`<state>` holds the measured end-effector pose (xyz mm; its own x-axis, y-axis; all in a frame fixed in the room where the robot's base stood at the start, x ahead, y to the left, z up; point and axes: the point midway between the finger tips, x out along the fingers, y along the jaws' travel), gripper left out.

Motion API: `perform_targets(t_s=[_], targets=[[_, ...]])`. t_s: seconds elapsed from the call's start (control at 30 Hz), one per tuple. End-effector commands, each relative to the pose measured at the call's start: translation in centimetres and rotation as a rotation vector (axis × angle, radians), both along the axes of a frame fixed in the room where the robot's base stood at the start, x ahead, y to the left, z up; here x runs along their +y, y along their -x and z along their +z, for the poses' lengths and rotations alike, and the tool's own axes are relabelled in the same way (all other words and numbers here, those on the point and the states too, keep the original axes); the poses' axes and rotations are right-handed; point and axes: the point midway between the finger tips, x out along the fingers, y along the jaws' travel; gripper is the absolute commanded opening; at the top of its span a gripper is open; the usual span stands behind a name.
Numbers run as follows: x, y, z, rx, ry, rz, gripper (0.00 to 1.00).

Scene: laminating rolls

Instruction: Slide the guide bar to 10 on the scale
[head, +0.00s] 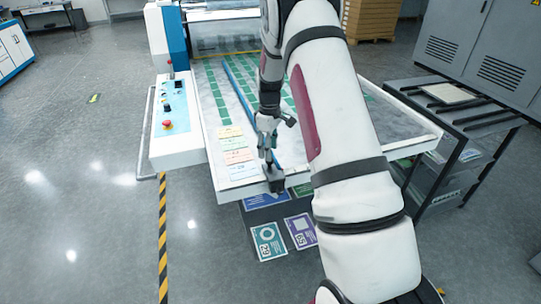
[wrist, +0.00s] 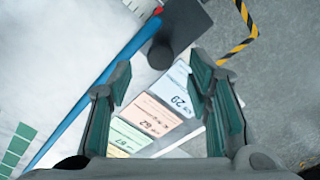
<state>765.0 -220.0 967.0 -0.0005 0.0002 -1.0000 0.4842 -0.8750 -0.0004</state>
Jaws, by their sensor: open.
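The guide bar (head: 240,88) is a long blue strip lying across the pale bed of the machine; it runs diagonally on the left in the wrist view (wrist: 92,92). A dark block with a round knob (wrist: 160,54) sits at its near end; the block shows at the bed's front edge in the head view (head: 274,181). My gripper (head: 267,145) is above the bed near this end. In the wrist view its teal-padded fingers (wrist: 160,85) are apart and empty, with the knob beyond them.
Coloured numbered cards (head: 235,146) lie on the bed left of the bar, and rows of green patches cover the bed. A control panel (head: 170,105) with a red button stands at left. A dark rack (head: 465,120) stands at right.

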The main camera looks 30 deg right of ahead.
Motion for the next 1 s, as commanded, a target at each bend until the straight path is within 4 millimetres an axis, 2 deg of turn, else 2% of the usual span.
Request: perform_targets(t_s=[0.1,0.3,0.63,0.67,0.83,0.87,1.0], targets=[[0.0,0.1,-1.8,0.003,-0.001,0.0,0.46],[0.0,0.0,-3.5,0.0,0.0,0.0,0.46],[0.0,0.0,-3.8,0.0,0.001,0.0,0.46],[0.0,0.0,-3.8,0.0,0.001,0.0,0.41],[0.0,0.0,-3.8,0.0,0.0,0.0,0.03],[0.0,0.0,-3.8,0.0,0.0,0.0,0.0],[0.0,0.0,-3.8,0.0,0.0,0.0,0.0]])
